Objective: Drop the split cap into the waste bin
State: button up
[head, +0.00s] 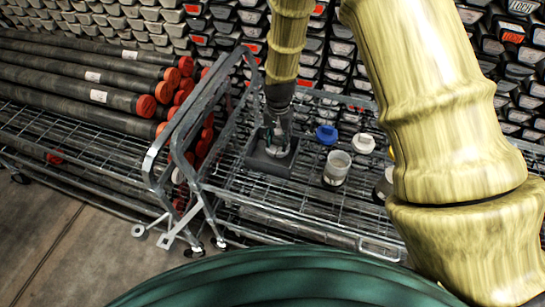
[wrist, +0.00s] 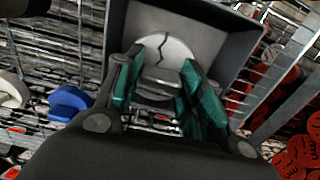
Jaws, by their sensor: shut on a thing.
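The split cap (wrist: 168,48) is a pale round cap with a dark crack across its face, seen in the wrist view between my fingers. My gripper (wrist: 158,95) is shut on it with its teal fingertips on either side. In the head view my gripper (head: 277,133) points down over the waste bin. The waste bin (head: 262,163) is a dark grey, square, open box on the wire cart. Its wall also shows behind the cap in the wrist view (wrist: 222,38). The cap is hard to make out in the head view, and its height over the bin floor is unclear.
A blue cap (head: 326,134), a white cap (head: 363,143) and a pale cylindrical container (head: 337,168) stand right of the bin. Metal cart rails (head: 205,120) rise at its left. Long dark tubes with orange ends (head: 100,75) lie on the left rack.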

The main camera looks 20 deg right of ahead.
jog(key=shift+s+r, duration=0.4)
jog(key=shift+s, duration=0.2)
jog(key=o, duration=0.5)
jog(key=shift+s+r, duration=0.1)
jog(key=shift+s, duration=0.05)
jog(key=o, duration=0.3)
jog(key=shift+o, duration=0.5)
jog(key=shift+w+f, duration=0.4)
jog(key=shift+w, duration=0.1)
jog(key=shift+s+r, duration=0.2)
jog(key=shift+s, duration=0.05)
notch_tip(320, 180, up, 12)
jog(key=shift+w+f, duration=0.15)
